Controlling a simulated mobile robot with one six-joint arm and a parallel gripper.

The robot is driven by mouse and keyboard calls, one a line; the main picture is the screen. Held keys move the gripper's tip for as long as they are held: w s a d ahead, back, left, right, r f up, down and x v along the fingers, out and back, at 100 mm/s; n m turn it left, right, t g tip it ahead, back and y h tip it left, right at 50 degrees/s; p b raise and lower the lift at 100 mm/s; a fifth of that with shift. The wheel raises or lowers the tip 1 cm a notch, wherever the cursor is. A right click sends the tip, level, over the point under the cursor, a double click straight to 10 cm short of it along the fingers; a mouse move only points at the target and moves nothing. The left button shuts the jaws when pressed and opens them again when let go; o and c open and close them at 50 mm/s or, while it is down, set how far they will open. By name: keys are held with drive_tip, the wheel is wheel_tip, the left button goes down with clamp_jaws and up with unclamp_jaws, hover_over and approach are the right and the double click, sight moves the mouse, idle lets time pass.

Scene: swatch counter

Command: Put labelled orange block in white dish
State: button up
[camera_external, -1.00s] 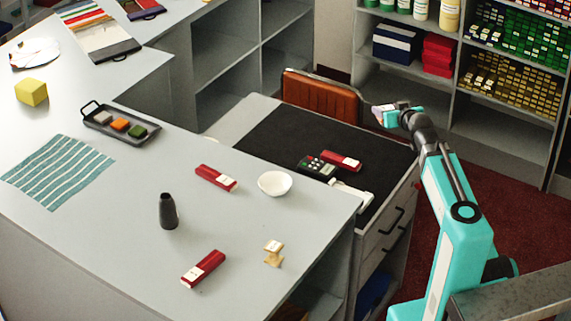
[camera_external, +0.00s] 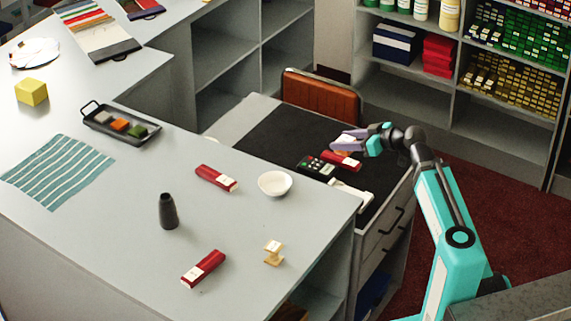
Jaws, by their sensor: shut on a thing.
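My gripper (camera_external: 344,144), with pale lavender fingers, is at the right over the black mat, above a red block with a white label. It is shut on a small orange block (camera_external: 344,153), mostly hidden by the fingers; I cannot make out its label. The white dish (camera_external: 275,184) is a round, empty bowl on the grey counter, left of and nearer the camera than my gripper. Another orange block (camera_external: 119,125) lies in the black tray at the left, between a grey and a green one.
Labelled red blocks lie left of the dish (camera_external: 216,178), near the front (camera_external: 203,269) and on the mat (camera_external: 340,161). A calculator (camera_external: 317,169) is between gripper and dish. A dark vase (camera_external: 168,211) and a wooden stand (camera_external: 274,253) stand on the counter. The tray (camera_external: 150,139) is left.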

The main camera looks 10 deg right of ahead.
drive_tip(key=s+a+f+n+g+y+b, duration=0.3)
drive_tip(key=s+a+n+g+b, duration=0.1)
drive_tip(key=s+a+b, duration=1)
drive_tip(key=shift+s+a+n+y+b, duration=0.15)
drive_tip(key=shift+s+n+y+b, duration=0.35)
drive_tip(key=shift+b, duration=0.6)
drive_tip(key=shift+g, duration=0.3)
drive_tip(key=w+a+p, duration=0.1)
drive_tip(key=p, duration=0.2)
drive_tip(key=w+a+p, duration=0.1)
drive_tip(key=w+p, duration=0.1)
drive_tip(key=p, duration=0.1)
drive_tip(key=w+p, duration=0.2)
drive_tip(key=shift+a+f+p, duration=0.15)
drive_tip(key=shift+a+p, duration=0.25)
drive_tip(key=w+a+p, duration=0.1)
drive_tip(key=p, duration=0.8)
drive_tip(key=shift+w+f, duration=0.1)
drive_tip(key=shift+w, duration=0.25)
